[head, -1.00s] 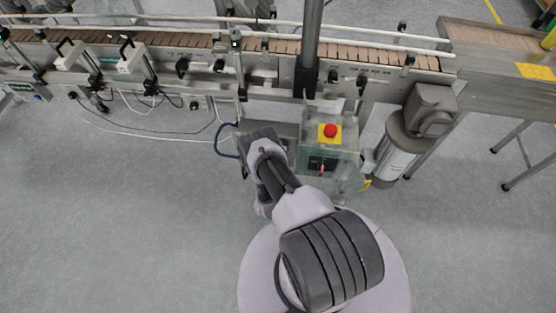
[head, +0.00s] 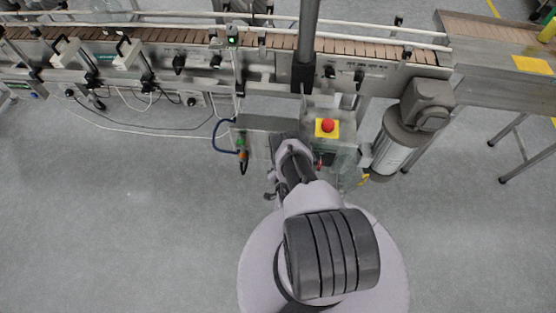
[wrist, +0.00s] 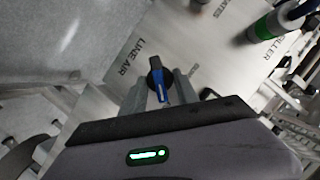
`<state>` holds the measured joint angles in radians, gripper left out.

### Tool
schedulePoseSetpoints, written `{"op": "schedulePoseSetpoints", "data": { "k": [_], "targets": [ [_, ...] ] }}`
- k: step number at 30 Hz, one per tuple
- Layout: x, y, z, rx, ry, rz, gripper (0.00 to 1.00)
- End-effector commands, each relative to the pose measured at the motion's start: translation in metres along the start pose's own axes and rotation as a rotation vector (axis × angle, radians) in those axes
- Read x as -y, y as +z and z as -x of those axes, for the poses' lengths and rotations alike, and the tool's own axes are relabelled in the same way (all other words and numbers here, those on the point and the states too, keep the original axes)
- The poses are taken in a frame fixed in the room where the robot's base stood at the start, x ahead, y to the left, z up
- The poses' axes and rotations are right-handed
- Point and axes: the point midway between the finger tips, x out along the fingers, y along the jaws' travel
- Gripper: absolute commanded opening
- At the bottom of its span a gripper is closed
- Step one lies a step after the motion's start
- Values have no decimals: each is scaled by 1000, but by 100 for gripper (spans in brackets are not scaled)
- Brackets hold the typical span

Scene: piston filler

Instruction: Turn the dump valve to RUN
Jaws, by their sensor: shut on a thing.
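A valve handle (wrist: 161,92), blue with a black top end, stands on a pale metal plate in the wrist view. My gripper (wrist: 163,88) has one finger on each side of this handle and is shut on it. The handle's blue end points down the picture, toward my gripper's body. The label "LINE AIR" (wrist: 133,58) is beside the handle. Another label to its right is partly hidden, and I cannot read a RUN mark. In the head view my own arm hides the handle and the fingertips.
A box with a red button on a yellow plate (head: 327,127) stands close right of my arm. The conveyor (head: 375,48) runs behind. A motor (head: 397,140) is at the right.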

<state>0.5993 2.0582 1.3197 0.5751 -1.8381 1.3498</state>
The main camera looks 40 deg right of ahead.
Motion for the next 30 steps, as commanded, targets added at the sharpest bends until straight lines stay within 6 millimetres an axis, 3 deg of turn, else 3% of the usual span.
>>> {"op": "schedulePoseSetpoints", "data": {
  "k": [21, 22, 24, 25, 30],
  "targets": [
    [-1, 0, 0, 0, -26, -65, 0],
    [-1, 0, 0, 0, -26, -65, 38],
    [-1, 0, 0, 0, -26, -65, 52],
    [-1, 0, 0, 0, -26, -65, 58],
    [-1, 0, 0, 0, -26, -64, 58]
  ]
}}
